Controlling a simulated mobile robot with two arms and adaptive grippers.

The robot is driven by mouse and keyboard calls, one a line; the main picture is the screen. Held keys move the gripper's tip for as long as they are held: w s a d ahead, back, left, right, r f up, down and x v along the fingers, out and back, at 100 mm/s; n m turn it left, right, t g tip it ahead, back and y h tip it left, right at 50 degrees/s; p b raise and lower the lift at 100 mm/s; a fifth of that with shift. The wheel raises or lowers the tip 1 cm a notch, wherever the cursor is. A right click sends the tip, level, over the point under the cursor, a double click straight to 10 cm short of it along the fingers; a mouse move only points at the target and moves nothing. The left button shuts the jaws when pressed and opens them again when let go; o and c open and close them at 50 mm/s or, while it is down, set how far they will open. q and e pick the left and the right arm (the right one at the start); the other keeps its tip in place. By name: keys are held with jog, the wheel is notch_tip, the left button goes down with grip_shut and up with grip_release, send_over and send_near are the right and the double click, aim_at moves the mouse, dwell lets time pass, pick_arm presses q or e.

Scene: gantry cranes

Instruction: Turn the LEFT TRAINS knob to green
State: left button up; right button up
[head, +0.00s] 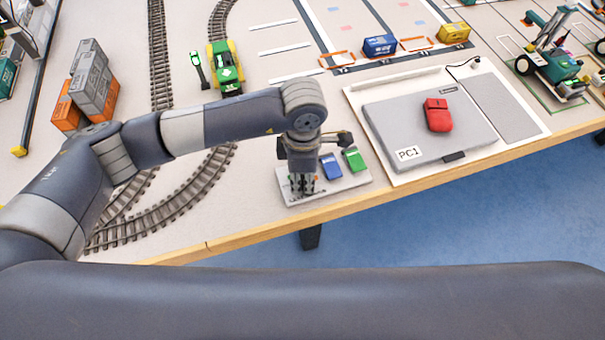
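A small light grey control panel (345,184) lies near the table's front edge. A blue piece (331,167) and a green piece (354,159) stand on its middle and right part. My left gripper (301,187) points down over the panel's left part, its dark fingertips at or just above the surface. The gripper hides what is under it, so I cannot make out the LEFT TRAINS knob or its label. The fingers are too small and dark to tell whether they are open or shut. My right gripper is not in view.
A grey laptop labelled PC1 (390,120) with a red mouse-like object (438,115) on it lies right of the panel. Grey and orange containers (92,80) are stacked at the left.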

aim_at(302, 180)
pick_arm(q)
jog(key=shift+o, duration=1.4)
jog(key=shift+r, duration=0.1)
notch_tip(302, 180, up, 12)
